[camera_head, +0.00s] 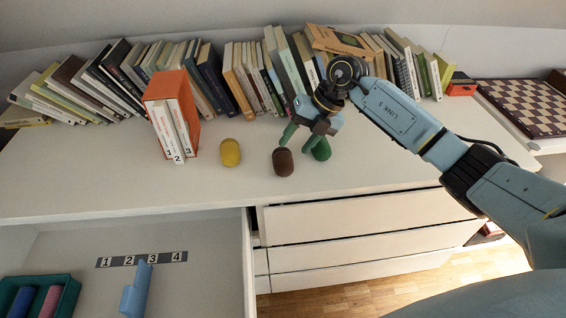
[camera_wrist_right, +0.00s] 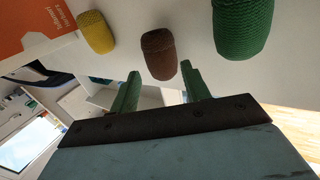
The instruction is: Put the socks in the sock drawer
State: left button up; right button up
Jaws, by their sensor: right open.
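Three rolled socks stand on the white dresser top: a yellow sock (camera_head: 230,152), a brown sock (camera_head: 283,163) and a green sock (camera_head: 322,150). My right gripper (camera_head: 296,143) is open and empty, above and close to the brown sock. In the right wrist view, the brown sock (camera_wrist_right: 158,54) lies just beyond the gap between my two green fingers (camera_wrist_right: 159,70). The yellow sock (camera_wrist_right: 96,32) and green sock (camera_wrist_right: 240,28) lie to either side. The open drawer (camera_head: 215,245) is at the lower left. My left gripper is not in view.
An orange book box (camera_head: 170,100) stands left of the yellow sock. Books line the back; a chessboard (camera_head: 525,105) is at right.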

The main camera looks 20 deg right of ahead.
aim_at(288, 154)
jog(key=b+x, duration=0.1)
jog(key=x, duration=0.4)
jog(key=shift+w, duration=0.1)
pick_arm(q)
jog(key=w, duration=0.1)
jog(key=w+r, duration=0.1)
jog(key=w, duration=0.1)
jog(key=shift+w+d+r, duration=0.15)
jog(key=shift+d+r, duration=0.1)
pick_arm(e)
jog(key=shift+d, duration=0.1)
jog(key=c, duration=0.7)
